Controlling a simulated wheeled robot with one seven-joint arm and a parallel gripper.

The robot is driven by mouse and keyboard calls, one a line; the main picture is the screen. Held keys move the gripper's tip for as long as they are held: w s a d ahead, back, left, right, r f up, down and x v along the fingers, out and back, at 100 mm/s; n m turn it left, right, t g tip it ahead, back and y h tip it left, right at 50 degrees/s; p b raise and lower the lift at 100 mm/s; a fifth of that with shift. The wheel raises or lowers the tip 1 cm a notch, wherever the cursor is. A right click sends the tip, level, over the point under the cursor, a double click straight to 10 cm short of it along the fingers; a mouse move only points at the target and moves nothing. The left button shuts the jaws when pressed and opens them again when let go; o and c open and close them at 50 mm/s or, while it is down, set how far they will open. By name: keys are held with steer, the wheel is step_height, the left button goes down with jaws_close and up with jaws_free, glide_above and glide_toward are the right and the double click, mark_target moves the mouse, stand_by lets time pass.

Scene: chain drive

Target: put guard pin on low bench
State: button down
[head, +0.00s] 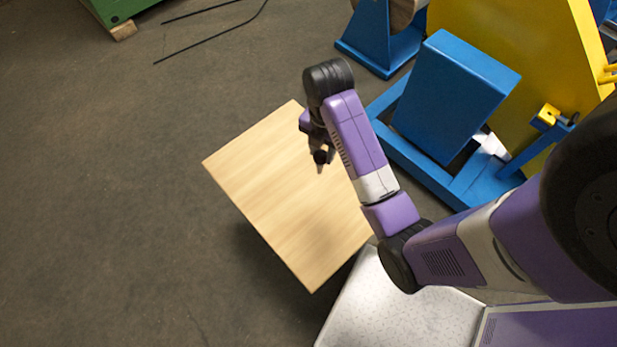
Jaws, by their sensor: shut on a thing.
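The low bench (285,210) shows as a square, light wooden top, turned at an angle, left of the blue machine frame. My gripper (321,155) points down over the far right part of the bench top. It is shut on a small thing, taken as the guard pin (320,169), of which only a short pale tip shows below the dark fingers. The fingers hide the rest of it. I cannot tell from this view whether the tip touches the wood or hangs above it.
A blue and yellow machine (455,95) stands close to the right of the bench. Thin black rods or cables (210,30) lie on the floor near a green box (118,10). Most of the bench top is bare, and the floor to its left is clear.

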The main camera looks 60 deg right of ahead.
step_height(320, 180, down, 19)
stand_by(0.4)
steer(key=shift+f+b, duration=0.15)
steer(key=shift+b, duration=0.2)
steer(key=c, duration=1)
jaws_free()
steer(key=shift+o, duration=0.2)
